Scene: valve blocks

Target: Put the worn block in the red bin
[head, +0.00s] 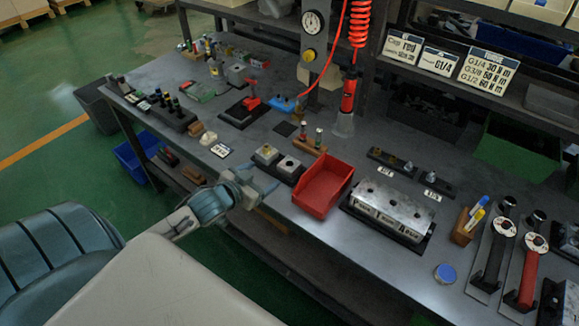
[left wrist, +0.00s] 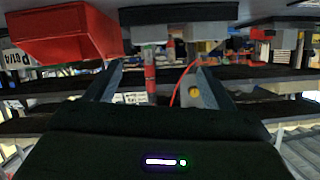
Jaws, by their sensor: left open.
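The red bin (head: 323,186) stands on the workbench and looks empty. It also shows at the upper left of the left wrist view (left wrist: 65,35). Left of it in the head view, a dark tray holds two grey blocks: a left block (head: 266,155) with a brass-coloured fitting on top, and a right block (head: 288,167) with a dark opening. I cannot tell which is worn. My left gripper (head: 266,183) is open and empty, in front of the tray at the bench's front edge. Its fingers show apart in the left wrist view (left wrist: 158,85). My right gripper is not in view.
Right of the bin sits a metal manifold (head: 392,208) on a dark base. Behind the bin stands a wooden holder (head: 308,147) with small fittings. A red coiled hose (head: 359,22) hangs above. A label card (head: 221,151) lies left of the blocks.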

